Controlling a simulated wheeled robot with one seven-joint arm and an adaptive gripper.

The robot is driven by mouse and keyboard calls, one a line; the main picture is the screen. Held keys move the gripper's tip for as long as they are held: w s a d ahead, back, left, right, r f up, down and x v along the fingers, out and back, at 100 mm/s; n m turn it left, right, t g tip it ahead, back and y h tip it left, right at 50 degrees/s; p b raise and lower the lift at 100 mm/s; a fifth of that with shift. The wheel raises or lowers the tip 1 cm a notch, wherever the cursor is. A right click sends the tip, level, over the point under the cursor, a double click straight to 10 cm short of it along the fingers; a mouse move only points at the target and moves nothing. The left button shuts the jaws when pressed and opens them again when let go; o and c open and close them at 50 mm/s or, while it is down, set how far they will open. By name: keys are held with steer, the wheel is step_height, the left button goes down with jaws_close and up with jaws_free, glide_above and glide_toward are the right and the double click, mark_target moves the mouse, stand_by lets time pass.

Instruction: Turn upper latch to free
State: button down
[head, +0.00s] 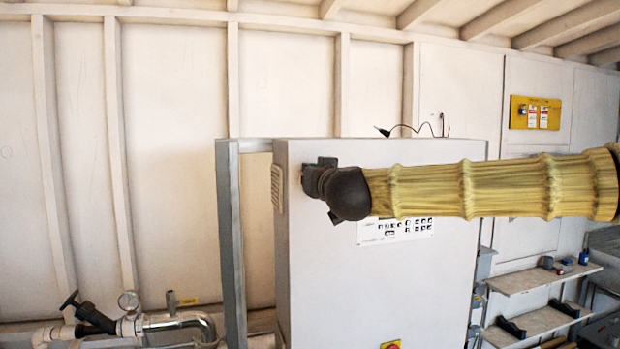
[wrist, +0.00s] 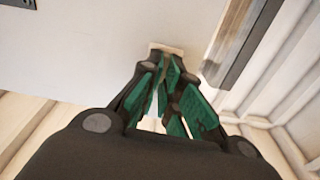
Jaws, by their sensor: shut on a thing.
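A large light-grey cabinet (head: 400,280) stands in the middle of the head view. My gripper (head: 318,178) is at the upper left of its front, near the left edge, with my sleeved arm reaching in from the right. In the wrist view my gripper (wrist: 165,80) has its green-padded fingers close together against the cabinet side, shut on a small part. A pale piece, which looks like the upper latch (wrist: 167,49), shows just beyond the fingertips. The fingers hide most of it, so its angle cannot be told. In the head view my gripper covers it.
A grey upright post (head: 230,245) stands just left of the cabinet. Pipes with a valve and gauge (head: 128,302) are at the lower left. Shelves (head: 545,278) with small items stand at the right. A yellow board (head: 535,112) hangs on the back wall.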

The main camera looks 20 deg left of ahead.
steer(key=shift+m+b, duration=0.3)
steer(key=shift+m, duration=0.1)
steer(key=shift+w+d+f+m+b, duration=0.1)
steer(key=shift+d+f+m+b, duration=0.1)
steer(key=shift+m+b, duration=2.1)
steer(key=shift+w+d+f+m+b, duration=0.15)
steer(key=shift+m+b, duration=1.15)
steer(key=shift+m, duration=1.95)
steer(key=shift+w+d+f+m+b, duration=0.1)
steer(key=shift+f+m+b, duration=0.15)
steer(key=shift+m+b, duration=2.05)
steer(key=shift+m+p, duration=0.5)
steer(key=shift+m, duration=0.05)
steer(key=c, duration=1.6)
jaws_free()
